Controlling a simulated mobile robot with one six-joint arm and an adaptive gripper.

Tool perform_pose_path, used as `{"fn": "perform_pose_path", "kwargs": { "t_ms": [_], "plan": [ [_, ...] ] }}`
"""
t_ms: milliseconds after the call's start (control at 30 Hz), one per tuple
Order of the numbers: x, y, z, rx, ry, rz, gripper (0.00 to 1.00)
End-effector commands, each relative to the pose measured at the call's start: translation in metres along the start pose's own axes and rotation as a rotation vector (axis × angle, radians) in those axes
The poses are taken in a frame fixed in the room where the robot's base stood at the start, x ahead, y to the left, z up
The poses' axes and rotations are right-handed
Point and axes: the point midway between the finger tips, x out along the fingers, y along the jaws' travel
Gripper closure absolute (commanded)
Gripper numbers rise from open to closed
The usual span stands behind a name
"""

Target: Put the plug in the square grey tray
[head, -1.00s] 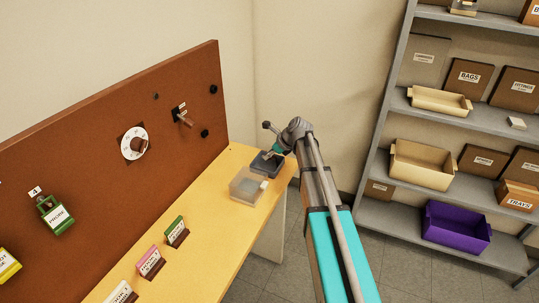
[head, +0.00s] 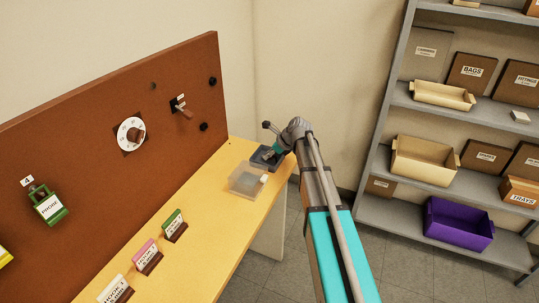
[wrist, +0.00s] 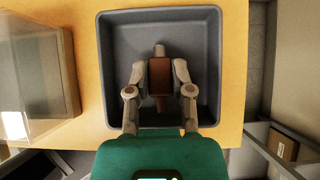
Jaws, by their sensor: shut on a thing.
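The square grey tray (wrist: 120,50) fills the middle of the wrist view. In the head view the tray (head: 262,160) is at the far end of the yellow bench, partly hidden by my arm. My gripper (wrist: 159,78) is shut on the plug, one finger on each side. I cannot tell whether the plug touches the tray floor. In the head view my gripper (head: 270,153) is at the tray and the plug is hard to make out.
A clear box (head: 247,181) stands beside the tray, close to its left wall in the wrist view (wrist: 38,70). A brown pegboard (head: 100,130) with a dial (head: 130,134) rises along the bench. Shelves with bins (head: 425,160) stand at the right.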

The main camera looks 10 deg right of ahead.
Motion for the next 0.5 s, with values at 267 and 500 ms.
{"fn": "perform_pose_path", "kwargs": {
  "t_ms": [267,500],
  "plan": [
    [-0.0001,-0.0001,-0.0001,0.000,0.000,0.000,0.31],
    [-0.0005,-0.0006,-0.0007,0.001,0.000,-0.001,0.30]
  ]
}}
